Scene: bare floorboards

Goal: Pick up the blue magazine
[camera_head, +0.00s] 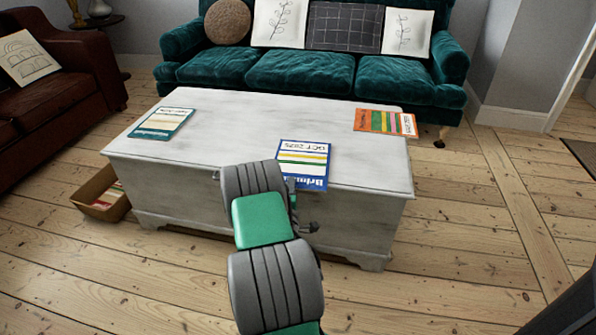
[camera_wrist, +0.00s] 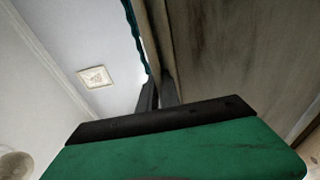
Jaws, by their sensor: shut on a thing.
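The blue magazine (camera_head: 316,182) lies near the front edge of the whitewashed chest (camera_head: 230,135) in the head view, its near end at or just over the edge. My gripper (camera_head: 292,184) is at that near edge, mostly hidden behind my own arm. In the wrist view my gripper's dark fingers (camera_wrist: 160,92) are close together, at the border of a brownish surface. The jaws are shut on the blue magazine's near edge, though the grip itself is largely hidden.
A teal magazine (camera_head: 162,123) lies at the chest's left, an orange one (camera_head: 385,122) at its back right. A teal sofa (camera_head: 300,72) stands behind, a brown sofa (camera_head: 60,85) at left. A box (camera_head: 92,207) sits by the chest. Floor at right is clear.

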